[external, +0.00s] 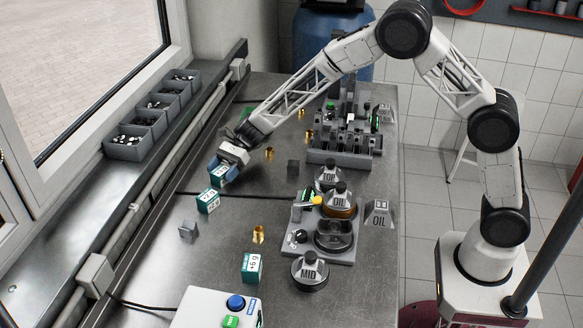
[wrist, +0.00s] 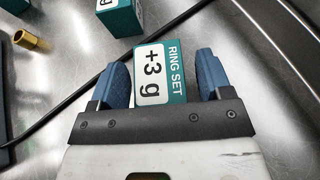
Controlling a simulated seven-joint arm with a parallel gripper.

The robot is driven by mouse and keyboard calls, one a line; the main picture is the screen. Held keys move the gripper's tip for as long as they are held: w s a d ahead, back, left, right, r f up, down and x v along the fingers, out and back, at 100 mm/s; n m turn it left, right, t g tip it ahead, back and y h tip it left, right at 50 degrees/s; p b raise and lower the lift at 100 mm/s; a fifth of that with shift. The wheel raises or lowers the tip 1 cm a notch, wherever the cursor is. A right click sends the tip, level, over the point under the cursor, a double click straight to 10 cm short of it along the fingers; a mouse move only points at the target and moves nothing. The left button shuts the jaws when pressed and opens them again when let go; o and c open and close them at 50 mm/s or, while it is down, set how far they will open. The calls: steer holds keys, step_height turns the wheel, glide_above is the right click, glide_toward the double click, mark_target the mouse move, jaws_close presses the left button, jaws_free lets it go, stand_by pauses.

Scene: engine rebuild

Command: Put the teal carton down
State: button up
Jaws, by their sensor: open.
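A teal and white carton marked "+3 g RING SET" (wrist: 160,75) is between the two blue fingers of my gripper (wrist: 162,72) in the wrist view. The fingers are open, with a small gap on the right side of the carton; on the left I cannot tell whether it touches. In the external view my gripper (external: 222,168) is low over the left side of the bench, with the carton (external: 218,175) showing at its fingertips. Whether the carton's base rests on the bench is hidden. A second teal carton (external: 208,201) stands just in front, and also shows in the wrist view (wrist: 122,15).
A third teal carton (external: 251,267) stands nearer the front. Brass cylinders (external: 258,234) and a small grey block (external: 188,231) are scattered on the metal bench (external: 215,255). A fixture with a piston (external: 335,235) and labelled weights stands to the right. A dark cable crosses the bench.

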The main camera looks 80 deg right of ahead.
steer(key=v, duration=1.1)
steer(key=shift+d+r, duration=0.15)
steer(key=shift+d, duration=0.05)
steer(key=shift+s+a+r, duration=0.3)
steer(key=shift+s+r, duration=0.05)
steer(key=s+a+r+n+g+h, duration=0.15)
steer(key=s+a+r+n, duration=0.3)
steer(key=s, duration=0.45)
steer(key=s+a+r+n+g+h, duration=0.1)
steer(key=s+a+r+n+h, duration=0.15)
steer(key=s+r, duration=0.45)
steer(key=s+a+r+n+g+h, duration=0.2)
steer(key=s+a+n, duration=0.2)
steer(key=s, duration=0.7)
steer(key=s+n+t+h, duration=0.1)
steer(key=s+n+h, duration=0.5)
steer(key=s, duration=2.4)
steer(key=r+n, duration=0.1)
steer(key=n, duration=0.4)
steer(key=shift+d+t+h, duration=0.35)
steer(key=shift+h, duration=0.05)
steer(key=shift+o, duration=0.4)
steer(key=shift+w, duration=0.15)
